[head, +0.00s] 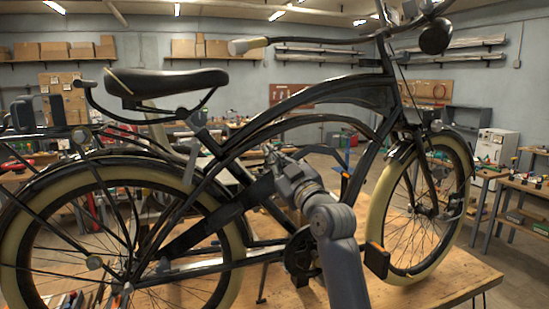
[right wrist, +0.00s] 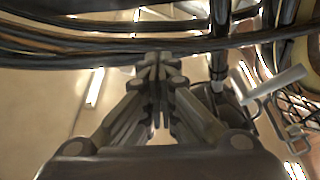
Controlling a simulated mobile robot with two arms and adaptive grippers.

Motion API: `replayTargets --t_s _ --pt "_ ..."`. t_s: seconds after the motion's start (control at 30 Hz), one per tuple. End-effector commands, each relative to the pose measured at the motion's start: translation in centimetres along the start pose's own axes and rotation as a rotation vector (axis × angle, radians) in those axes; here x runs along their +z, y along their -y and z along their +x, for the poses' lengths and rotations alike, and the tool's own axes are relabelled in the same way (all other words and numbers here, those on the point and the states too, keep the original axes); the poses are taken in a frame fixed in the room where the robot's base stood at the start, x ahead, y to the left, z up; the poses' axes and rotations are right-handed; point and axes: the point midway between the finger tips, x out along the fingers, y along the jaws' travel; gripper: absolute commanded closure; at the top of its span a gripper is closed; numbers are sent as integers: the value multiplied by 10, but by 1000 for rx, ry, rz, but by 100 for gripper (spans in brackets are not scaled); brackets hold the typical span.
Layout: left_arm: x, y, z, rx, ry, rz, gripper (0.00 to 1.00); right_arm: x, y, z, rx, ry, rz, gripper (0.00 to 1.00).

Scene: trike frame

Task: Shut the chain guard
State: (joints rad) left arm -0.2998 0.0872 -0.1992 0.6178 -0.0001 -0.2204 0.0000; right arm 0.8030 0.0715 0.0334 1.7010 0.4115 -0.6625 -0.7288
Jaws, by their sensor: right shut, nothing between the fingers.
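The black trike frame (head: 290,105) stands on a wooden bench top. A flat black bar, which looks like the chain guard (head: 205,227), slants up from near the rear hub toward the middle of the frame. It stands at an angle above the lower chain run (head: 210,267), apart from it at the crank end. My right gripper (head: 270,155) is at the guard's upper end, partly hidden by its own wrist. In the right wrist view its fingers (right wrist: 156,66) are together and empty, close to dark tubes. I cannot tell whether they touch. My left gripper is not in view.
The crank (head: 300,255) and a pedal (head: 376,260) are beside my right forearm. The rear wheel (head: 235,265) and front wheel (head: 375,215) flank the arm. The black saddle (head: 165,82) is above left. The bench top (head: 450,275) is bare at the right.

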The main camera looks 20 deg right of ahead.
Motion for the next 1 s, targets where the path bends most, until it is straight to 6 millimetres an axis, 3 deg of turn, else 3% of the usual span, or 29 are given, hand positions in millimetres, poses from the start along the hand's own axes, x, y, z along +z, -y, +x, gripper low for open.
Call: replayTargets --t_s 0.23,0.3,0.5,1.0 --pt "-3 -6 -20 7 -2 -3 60 -3 -1 37 -1 0 2 100" --pt "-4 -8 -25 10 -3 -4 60 13 0 30 -2 6 1 100" --pt "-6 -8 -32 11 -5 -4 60 33 0 23 -2 3 0 100" --pt "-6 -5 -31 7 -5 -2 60 40 1 20 0 1 2 100"
